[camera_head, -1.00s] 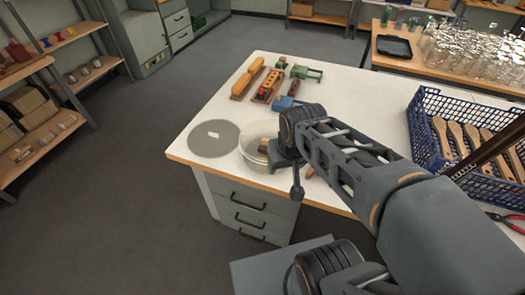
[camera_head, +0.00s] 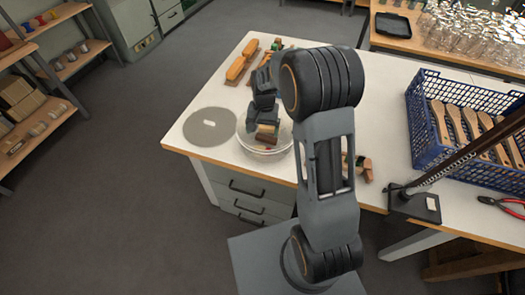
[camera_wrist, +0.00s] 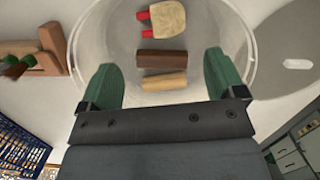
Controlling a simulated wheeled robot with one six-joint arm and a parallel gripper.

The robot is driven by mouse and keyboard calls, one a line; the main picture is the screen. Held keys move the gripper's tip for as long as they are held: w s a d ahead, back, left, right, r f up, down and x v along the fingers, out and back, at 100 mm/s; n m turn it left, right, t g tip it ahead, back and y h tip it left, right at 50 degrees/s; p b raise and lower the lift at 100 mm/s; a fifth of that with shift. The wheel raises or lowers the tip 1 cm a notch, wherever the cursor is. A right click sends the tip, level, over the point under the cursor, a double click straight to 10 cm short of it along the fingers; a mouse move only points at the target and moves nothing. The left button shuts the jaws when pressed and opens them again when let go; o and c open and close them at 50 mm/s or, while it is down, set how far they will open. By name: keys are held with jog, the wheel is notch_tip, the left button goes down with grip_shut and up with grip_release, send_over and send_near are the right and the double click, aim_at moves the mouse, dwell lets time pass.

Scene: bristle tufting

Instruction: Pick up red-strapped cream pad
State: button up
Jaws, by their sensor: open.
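A cream pad (camera_wrist: 168,22) with two red strips at its left side lies inside a clear round bowl (camera_wrist: 82,48), at the top of the wrist view. A brown block (camera_wrist: 162,57) and a tan block (camera_wrist: 165,80) lie beside it in the bowl. My gripper (camera_wrist: 161,65) is open above the bowl, its green fingers either side of the two blocks, with the pad beyond the fingertips. In the head view the bowl (camera_head: 245,149) stands near the table's front edge with my gripper (camera_head: 262,128) over it. I cannot make out the pad clearly there.
A grey disc (camera_head: 208,128) lies left of the bowl on the white table. Brush-like wooden pieces (camera_head: 243,62) lie behind. A blue crate (camera_head: 428,150) of wooden handles, a lamp base (camera_head: 415,204) and red pliers (camera_head: 500,203) are to the right.

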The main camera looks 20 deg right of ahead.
aim_at(263, 148)
jog(key=shift+s+a+f+p, duration=0.1)
jog(key=shift+s+f+p, duration=0.1)
jog(key=shift+f, duration=1.35)
jog(key=shift+s+a+f+p, duration=0.1)
jog(key=shift+s+f, duration=0.15)
jog(key=shift+f, duration=1.35)
jog(key=shift+s+a+f+p, duration=0.1)
jog(key=shift+s+f+p, duration=0.1)
jog(key=shift+f, duration=1.35)
jog(key=c, duration=0.8)
